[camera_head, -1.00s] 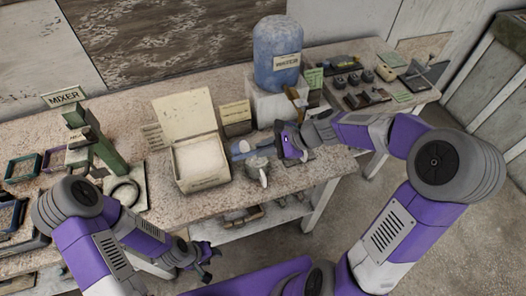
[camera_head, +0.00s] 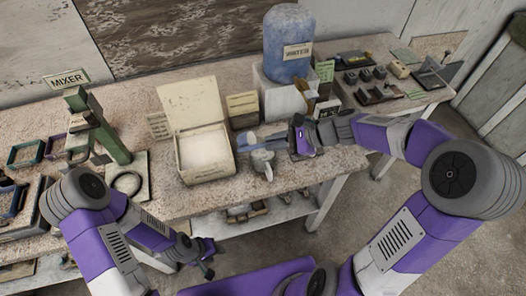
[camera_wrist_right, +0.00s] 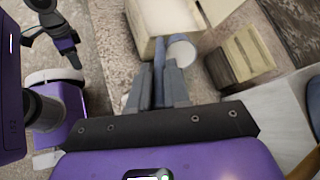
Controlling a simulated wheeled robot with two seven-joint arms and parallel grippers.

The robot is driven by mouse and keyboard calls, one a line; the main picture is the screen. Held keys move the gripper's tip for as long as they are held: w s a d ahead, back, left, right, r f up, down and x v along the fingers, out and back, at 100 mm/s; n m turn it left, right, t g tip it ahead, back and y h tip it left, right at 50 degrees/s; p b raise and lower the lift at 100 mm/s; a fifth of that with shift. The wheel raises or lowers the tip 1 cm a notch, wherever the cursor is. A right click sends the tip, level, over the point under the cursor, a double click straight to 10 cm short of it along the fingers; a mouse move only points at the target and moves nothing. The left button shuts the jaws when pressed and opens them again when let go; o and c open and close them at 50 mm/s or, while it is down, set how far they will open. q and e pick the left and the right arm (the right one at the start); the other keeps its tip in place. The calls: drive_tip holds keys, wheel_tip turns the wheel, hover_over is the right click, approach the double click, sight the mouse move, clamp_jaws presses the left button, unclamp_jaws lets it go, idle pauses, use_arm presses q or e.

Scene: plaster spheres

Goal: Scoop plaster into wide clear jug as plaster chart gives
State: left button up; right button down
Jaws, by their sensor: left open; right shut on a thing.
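My right gripper (camera_head: 278,134) is shut on a blue-handled thing that looks like the scoop (camera_head: 246,141). It is held just right of the plaster box (camera_head: 183,170), low over the bench. In the right wrist view, the blue handle (camera_wrist_right: 158,52) runs forward from the fingers (camera_wrist_right: 156,88), near a pale round shape (camera_wrist_right: 182,50). The plaster box stands open, with white plaster (camera_head: 204,150) inside. A greyish jug or cup (camera_head: 262,161) with a pale handle stands in front of the right gripper; I cannot tell if it is clear. My left gripper (camera_head: 207,258) is open and empty before the bench.
A blue water container (camera_head: 288,45) sits on a pale block at the back. The green mixer (camera_head: 98,130) stands left, with small frames beside it. Small dark blocks (camera_head: 365,75) lie on the right.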

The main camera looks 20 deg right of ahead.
drive_tip(key=shift+d+f+b, duration=0.15)
drive_tip(key=shift+d+b, duration=0.05)
drive_tip(key=shift+b, duration=0.3)
drive_tip(key=shift+s, duration=0.1)
drive_tip(key=shift+d+f+t+y+b, duration=0.1)
drive_tip(key=shift+f+t+y+b, duration=0.25)
drive_tip(key=shift+b, duration=0.3)
drive_tip(key=shift+s+d+f+y+b, duration=0.2)
drive_tip(key=shift+d+y+b, duration=0.3)
drive_tip(key=shift+b, duration=0.85)
drive_tip(key=shift+a, duration=0.1)
drive_tip(key=shift+t, duration=0.25)
drive_tip(key=shift+s+d+f+t+y+b, duration=0.15)
drive_tip(key=shift+f+y+b, duration=0.25)
drive_tip(key=shift+b, duration=0.5)
drive_tip(key=shift+s+d+f+t+y+b, duration=0.2)
drive_tip(key=shift+y+b, duration=0.25)
drive_tip(key=shift+b, duration=0.45)
